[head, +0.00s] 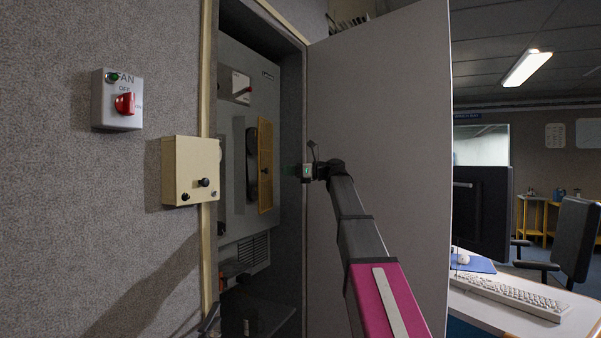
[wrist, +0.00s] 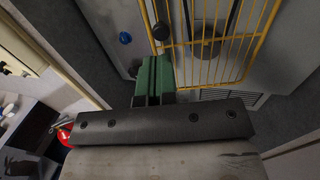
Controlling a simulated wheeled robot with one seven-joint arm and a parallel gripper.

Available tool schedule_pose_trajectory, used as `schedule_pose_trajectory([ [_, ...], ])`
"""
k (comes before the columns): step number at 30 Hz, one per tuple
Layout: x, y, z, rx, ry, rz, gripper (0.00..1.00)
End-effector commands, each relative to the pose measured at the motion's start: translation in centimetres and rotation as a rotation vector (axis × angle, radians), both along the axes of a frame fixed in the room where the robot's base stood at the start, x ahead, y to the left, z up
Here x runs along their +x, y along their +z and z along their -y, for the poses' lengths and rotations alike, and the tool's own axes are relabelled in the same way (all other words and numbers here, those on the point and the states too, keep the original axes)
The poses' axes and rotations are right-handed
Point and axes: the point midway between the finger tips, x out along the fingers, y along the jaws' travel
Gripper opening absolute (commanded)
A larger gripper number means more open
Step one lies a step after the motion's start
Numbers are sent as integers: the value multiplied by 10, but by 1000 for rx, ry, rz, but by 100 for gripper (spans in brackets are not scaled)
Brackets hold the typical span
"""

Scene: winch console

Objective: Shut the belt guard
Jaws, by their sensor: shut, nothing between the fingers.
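The belt guard (head: 266,166) is a yellow barred frame inside the open grey cabinet. It stands swung out at the right of the dark belt and pulleys (head: 251,165), which show uncovered beside it in the head view. In the wrist view the guard's yellow bars (wrist: 232,62) fill the upper right, with a black knob (wrist: 161,31) at its left edge. My gripper (head: 291,171) is to the right of the guard in the head view. Its green fingers (wrist: 154,62) are shut and empty, with the tips close below the knob; whether they touch the guard I cannot tell.
The large cabinet door (head: 380,130) stands open at right, behind my arm. A cream box (head: 190,170) with a black knob and a fan switch box (head: 117,100) are on the left wall. A desk with a keyboard (head: 508,293) is at the right.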

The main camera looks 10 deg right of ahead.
Motion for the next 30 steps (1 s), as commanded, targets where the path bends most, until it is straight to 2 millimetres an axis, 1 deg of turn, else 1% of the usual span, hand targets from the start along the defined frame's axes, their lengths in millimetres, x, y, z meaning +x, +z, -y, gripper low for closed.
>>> schedule_pose_trajectory([
  [1,4,0,-10,0,2,0,0],
  [3,7,0,-22,0,3,0,0],
  [9,14,0,-45,-1,1,1,0],
  [15,16,0,-53,0,-1,1,0],
  [26,16,0,-55,0,-1,0,0],
  [28,14,-1,-61,-1,-5,0,0],
  [30,12,-1,-73,0,-15,0,0],
])
